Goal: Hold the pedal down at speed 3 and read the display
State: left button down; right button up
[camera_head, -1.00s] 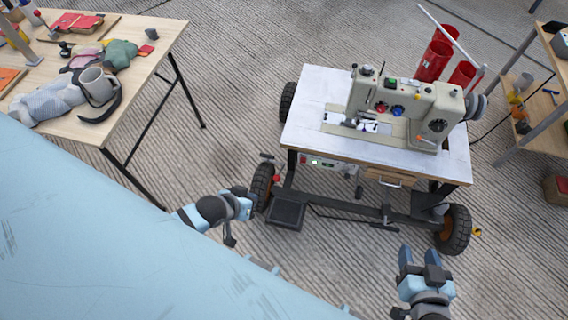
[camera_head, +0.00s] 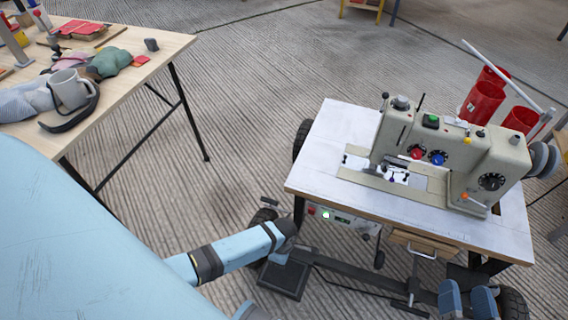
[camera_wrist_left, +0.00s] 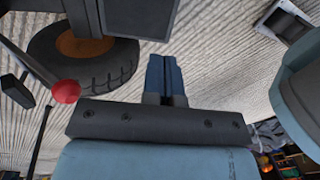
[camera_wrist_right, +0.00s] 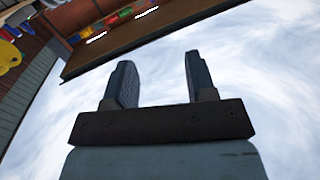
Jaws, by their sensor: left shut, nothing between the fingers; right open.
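The sewing machine (camera_head: 445,150) stands on a white-topped wheeled table. A flat black pedal (camera_head: 284,278) lies low near the left wheel, partly covered by my left arm. A small panel with a green light (camera_head: 328,214) hangs under the table's front edge; I cannot read it. The machine has red, blue and black dials (camera_head: 491,182); their settings are too small to read. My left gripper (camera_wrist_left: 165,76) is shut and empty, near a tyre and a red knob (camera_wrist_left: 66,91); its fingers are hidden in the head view. My right gripper (camera_head: 467,300) is open and empty, before the table's front right.
A wooden table (camera_head: 150,44) with a mug (camera_head: 71,90) and cloth items stands at the left. Red cylinders (camera_head: 482,102) stand behind the machine. A drawer (camera_head: 425,245) and dark frame bars sit below the tabletop. Ribbed floor between the tables is clear.

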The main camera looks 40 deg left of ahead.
pick_arm(q)
jog(key=shift+s, duration=0.1)
pick_arm(e)
jog(key=shift+s, duration=0.2)
pick_arm(q)
jog(key=b, duration=0.3)
send_near(278, 281)
pick_arm(e)
notch_tip(278, 281, up, 4)
jog(key=a+t+y, duration=0.2)
pick_arm(q)
jog(key=f+b, duration=0.1)
jog(key=f, duration=0.1)
jog(key=f+b, duration=0.2)
jog(key=f, duration=0.1)
jog(key=s+f+b, duration=0.1)
jog(key=f+b, duration=0.1)
jog(key=shift+d+f, duration=0.15)
jog(key=shift+f, duration=0.1)
pick_arm(e)
notch_tip(278, 281, down, 8)
jog(key=n+g, duration=0.1)
jog(key=g, duration=0.2)
jog(key=shift+r, duration=0.15)
